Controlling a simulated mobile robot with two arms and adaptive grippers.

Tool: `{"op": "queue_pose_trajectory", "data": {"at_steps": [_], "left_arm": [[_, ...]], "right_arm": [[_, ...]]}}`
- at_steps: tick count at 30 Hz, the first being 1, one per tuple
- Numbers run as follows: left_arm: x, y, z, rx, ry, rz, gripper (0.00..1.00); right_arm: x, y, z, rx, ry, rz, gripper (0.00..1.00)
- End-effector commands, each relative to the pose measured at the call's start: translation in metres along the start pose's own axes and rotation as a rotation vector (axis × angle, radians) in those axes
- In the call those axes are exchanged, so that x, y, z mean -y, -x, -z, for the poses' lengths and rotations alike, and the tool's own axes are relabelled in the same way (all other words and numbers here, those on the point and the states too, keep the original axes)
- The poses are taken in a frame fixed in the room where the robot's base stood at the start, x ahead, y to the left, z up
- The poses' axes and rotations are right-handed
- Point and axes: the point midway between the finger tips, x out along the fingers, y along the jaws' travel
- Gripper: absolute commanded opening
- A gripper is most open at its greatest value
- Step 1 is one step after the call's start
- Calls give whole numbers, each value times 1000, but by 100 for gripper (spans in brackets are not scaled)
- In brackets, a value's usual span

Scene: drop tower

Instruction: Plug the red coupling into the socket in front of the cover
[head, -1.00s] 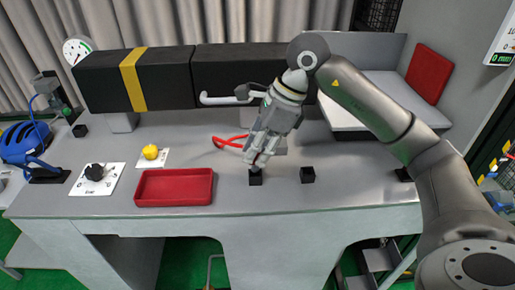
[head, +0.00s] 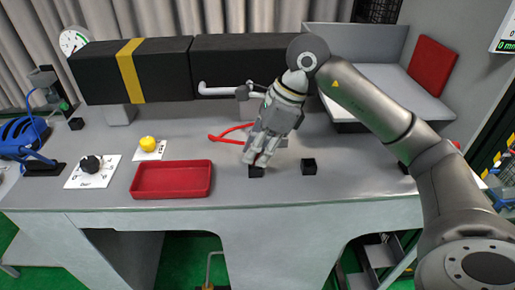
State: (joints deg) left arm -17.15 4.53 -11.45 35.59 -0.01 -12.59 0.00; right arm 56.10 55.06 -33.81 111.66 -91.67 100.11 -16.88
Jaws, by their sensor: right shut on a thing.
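My right gripper (head: 256,161) points down at the front middle of the bench, directly above or against a small black block (head: 256,172). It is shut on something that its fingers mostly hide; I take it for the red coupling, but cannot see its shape. A red hose (head: 224,137) lies in a loop just left of and behind the gripper. A second black block (head: 308,167) stands free to the right. The long black cover (head: 160,72) with a yellow band lies behind. Whether the coupling touches the block is hidden. My left gripper is not in view.
A red tray (head: 172,192) lies left of the gripper. A yellow knob (head: 148,143) and a black knob (head: 90,165) sit on white plates further left. A white pipe handle (head: 217,90) is behind the gripper. The bench front between tray and block is clear.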

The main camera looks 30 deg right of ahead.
Motion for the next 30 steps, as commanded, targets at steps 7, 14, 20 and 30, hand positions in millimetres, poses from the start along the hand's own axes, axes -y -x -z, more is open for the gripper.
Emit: {"op": "queue_pose_trajectory", "data": {"at_steps": [7,14,20,30], "left_arm": [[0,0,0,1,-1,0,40],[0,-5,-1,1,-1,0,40],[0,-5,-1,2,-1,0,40],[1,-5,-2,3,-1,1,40]], "right_arm": [[0,0,0,0,0,0,6],[0,-3,1,0,0,0,6],[0,-3,1,0,0,0,34],[0,-3,2,0,0,0,45]]}}
